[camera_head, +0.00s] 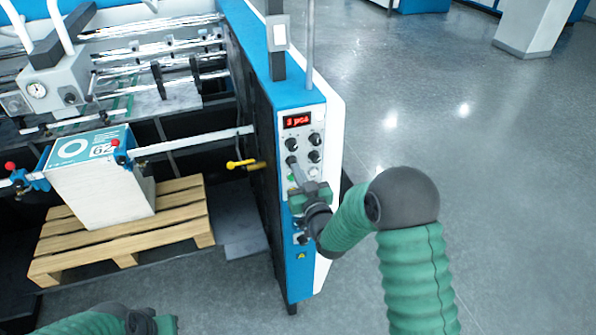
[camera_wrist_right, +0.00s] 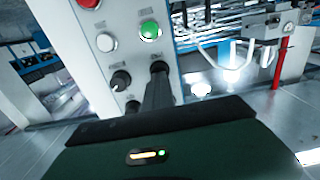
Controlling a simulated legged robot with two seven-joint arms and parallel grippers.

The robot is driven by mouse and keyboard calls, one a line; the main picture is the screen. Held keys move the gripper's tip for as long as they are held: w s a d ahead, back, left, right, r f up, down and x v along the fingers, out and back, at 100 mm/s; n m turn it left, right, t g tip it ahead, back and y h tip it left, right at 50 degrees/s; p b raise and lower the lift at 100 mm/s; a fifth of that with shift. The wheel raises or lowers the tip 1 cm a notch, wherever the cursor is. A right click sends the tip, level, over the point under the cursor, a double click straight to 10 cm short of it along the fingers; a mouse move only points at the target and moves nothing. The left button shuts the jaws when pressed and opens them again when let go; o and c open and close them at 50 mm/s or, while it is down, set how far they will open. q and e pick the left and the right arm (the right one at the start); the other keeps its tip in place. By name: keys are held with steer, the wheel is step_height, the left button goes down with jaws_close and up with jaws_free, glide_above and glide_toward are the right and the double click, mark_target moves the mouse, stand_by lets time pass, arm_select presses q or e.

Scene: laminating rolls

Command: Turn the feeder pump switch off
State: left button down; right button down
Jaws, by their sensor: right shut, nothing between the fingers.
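The control panel (camera_head: 302,125) on the blue and white machine post carries several black rotary knobs, including an upper left knob (camera_head: 291,143) and an upper right knob (camera_head: 314,140). The labels are too small to read, so I cannot tell which is the feeder pump switch. My left gripper (camera_head: 150,322) shows only partly at the bottom edge.
A red display (camera_head: 297,121) sits above the knobs. A green button (camera_wrist_right: 150,30) and a white button (camera_wrist_right: 105,42) are close to my right fingers. A yellow lever (camera_head: 240,164) and a paper stack on a pallet (camera_head: 180,225) are left. The floor at right is clear.

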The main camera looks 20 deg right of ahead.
steer(key=shift+w+a+r, duration=0.1)
steer(key=shift+w+r, duration=0.05)
steer(key=shift+r, duration=0.15)
